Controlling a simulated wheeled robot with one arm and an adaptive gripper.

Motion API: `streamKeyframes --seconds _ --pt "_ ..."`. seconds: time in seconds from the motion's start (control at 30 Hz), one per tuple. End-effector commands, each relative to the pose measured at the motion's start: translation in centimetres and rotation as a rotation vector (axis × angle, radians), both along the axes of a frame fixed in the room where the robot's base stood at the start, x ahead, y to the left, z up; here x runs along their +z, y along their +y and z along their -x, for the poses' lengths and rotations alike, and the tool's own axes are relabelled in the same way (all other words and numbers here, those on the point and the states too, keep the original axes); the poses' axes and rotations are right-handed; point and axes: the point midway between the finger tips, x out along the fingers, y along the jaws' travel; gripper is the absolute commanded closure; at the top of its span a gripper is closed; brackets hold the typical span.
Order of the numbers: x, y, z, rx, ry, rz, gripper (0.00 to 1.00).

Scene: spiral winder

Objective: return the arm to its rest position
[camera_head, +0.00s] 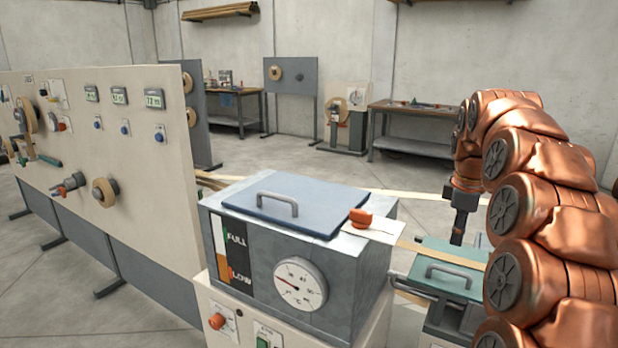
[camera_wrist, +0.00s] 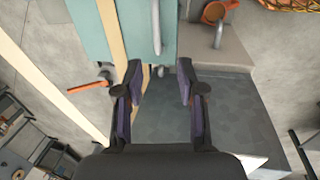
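My copper-coloured arm (camera_head: 545,200) stands bent at the right of the head view, arching up and then down. My gripper (camera_head: 457,238) hangs pointing down by the green lidded box (camera_head: 452,262) with a grey handle. In the wrist view my gripper (camera_wrist: 158,80) has its two fingers spread apart, with nothing between them. Past the fingertips lie the teal lid (camera_wrist: 90,30) and its pale handle (camera_wrist: 156,25). Whether the fingers touch anything below cannot be told.
A grey tank (camera_head: 300,255) with a blue lid (camera_head: 295,203), dial and orange knob (camera_head: 360,217) stands left of my gripper. A pale strip (camera_head: 440,254) runs across the green box. A beige control panel (camera_head: 120,180) fills the left. Open floor lies behind, before workbenches (camera_head: 415,147).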

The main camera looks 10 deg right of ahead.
Motion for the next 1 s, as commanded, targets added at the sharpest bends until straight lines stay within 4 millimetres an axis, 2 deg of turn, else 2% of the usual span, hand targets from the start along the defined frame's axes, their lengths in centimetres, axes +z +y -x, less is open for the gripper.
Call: streamKeyframes --seconds 0.17,0.37,0.5,0.7,1.0 --pt "0.7 3.9 2.3 -0.049 0.016 -0.035 0.61" --pt "0.8 9.4 6.7 -0.154 0.044 -0.079 0.61" --pt "0.5 12.8 10.4 -0.238 0.071 -0.103 0.61" --pt "-0.5 16.7 16.2 -0.371 0.111 -0.123 0.61" --pt "-2.9 20.8 26.1 -0.605 0.173 -0.130 0.61"
